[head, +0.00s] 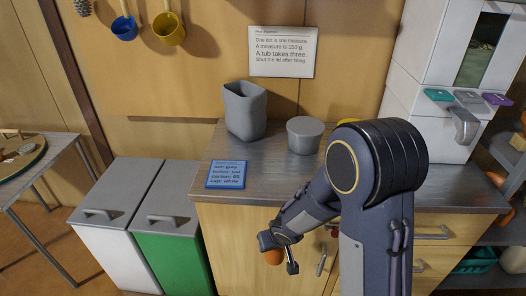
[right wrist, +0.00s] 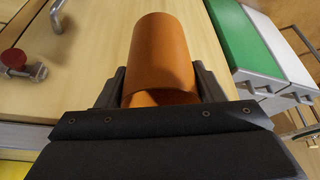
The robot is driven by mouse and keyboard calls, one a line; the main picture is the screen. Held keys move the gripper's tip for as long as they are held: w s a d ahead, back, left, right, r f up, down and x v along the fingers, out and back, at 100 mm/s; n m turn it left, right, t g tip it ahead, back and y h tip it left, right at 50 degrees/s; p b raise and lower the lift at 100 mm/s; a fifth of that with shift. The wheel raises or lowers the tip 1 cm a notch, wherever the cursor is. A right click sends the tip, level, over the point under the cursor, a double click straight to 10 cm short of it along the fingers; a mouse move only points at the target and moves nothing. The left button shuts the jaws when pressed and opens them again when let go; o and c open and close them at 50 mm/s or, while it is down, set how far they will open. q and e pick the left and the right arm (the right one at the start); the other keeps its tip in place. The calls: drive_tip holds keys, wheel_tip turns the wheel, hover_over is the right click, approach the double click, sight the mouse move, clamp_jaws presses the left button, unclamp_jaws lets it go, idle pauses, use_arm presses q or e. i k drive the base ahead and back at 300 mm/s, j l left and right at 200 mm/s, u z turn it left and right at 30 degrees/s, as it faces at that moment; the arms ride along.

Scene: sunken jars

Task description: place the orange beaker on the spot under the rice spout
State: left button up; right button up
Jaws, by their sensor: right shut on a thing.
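The orange beaker (right wrist: 162,50) is held between the two fingers of my right gripper (right wrist: 160,82), which is shut on it. In the head view only a small part of the beaker (head: 273,257) shows beside my right gripper (head: 280,246), low in front of the wooden cabinet doors and below the countertop. A white dispenser (head: 408,85) stands at the right end of the counter, with a grey spout (head: 464,125) below green, grey and purple tabs. Which grain it gives cannot be read. No marked spot shows under it; my arm hides part of the counter. My left gripper is out of view.
On the counter (head: 270,178) stand a tall grey container (head: 245,110), a grey lidded tub (head: 305,135) and a partly hidden yellow thing (head: 348,121). A blue card (head: 227,174) lies at the left edge. White (head: 105,240) and green (head: 170,255) bins stand left of the cabinet.

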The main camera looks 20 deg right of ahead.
sight(442, 181)
drive_tip(key=l+u, duration=0.3)
drive_tip(key=k+l+u, duration=0.3)
drive_tip(key=l, duration=0.2)
drive_tip(key=l+u, duration=0.25)
drive_tip(key=l, duration=0.15)
